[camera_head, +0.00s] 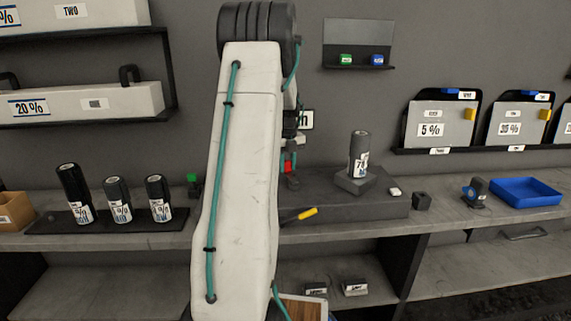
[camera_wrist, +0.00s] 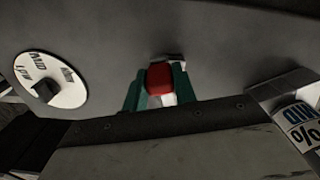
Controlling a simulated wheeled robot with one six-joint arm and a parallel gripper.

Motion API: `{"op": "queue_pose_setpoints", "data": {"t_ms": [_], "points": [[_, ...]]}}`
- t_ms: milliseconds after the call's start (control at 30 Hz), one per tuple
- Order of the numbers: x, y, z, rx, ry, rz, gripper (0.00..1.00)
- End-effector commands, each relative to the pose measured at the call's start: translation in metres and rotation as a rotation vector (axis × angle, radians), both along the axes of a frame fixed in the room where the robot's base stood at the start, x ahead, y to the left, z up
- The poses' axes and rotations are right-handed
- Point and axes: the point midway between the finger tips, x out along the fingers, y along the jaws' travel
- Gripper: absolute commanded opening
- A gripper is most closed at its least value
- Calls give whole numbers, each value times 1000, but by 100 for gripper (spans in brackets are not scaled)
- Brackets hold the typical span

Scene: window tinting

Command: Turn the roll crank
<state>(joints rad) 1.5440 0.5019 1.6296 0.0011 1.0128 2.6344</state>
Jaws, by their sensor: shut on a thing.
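In the wrist view my gripper (camera_wrist: 159,88) shows two teal fingertips closed on a red knob (camera_wrist: 159,76), which I take to be the crank's handle. The knob sits against a grey panel, with a pale part below it. The rest of the crank is hidden or too dark to make out. In the head view a small red part (camera_head: 289,166) shows just right of my arm, above the grey bench unit. My arm covers much of the middle there, so the grip is not clear in that view.
A round white dial (camera_wrist: 65,93) with a black knob is at left in the wrist view; a labelled roll (camera_wrist: 300,127) is at right. In the head view, dark rolls (camera_head: 117,200) stand at left, another roll (camera_head: 358,152) on the unit, and a blue tray (camera_head: 525,190) at right.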

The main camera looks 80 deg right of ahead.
Motion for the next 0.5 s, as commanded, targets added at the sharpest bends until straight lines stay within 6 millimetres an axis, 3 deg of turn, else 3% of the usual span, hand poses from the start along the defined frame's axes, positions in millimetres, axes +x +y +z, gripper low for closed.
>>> {"op": "queue_pose_setpoints", "data": {"t_ms": [267, 300, 367, 500], "points": [[3, 0, 1, -7, 2, 9, 0], [3, 0, 1, -7, 2, 9, 30], [4, 0, 1, -7, 2, 10, 47], [4, 1, 1, -5, 1, 10, 49]]}}
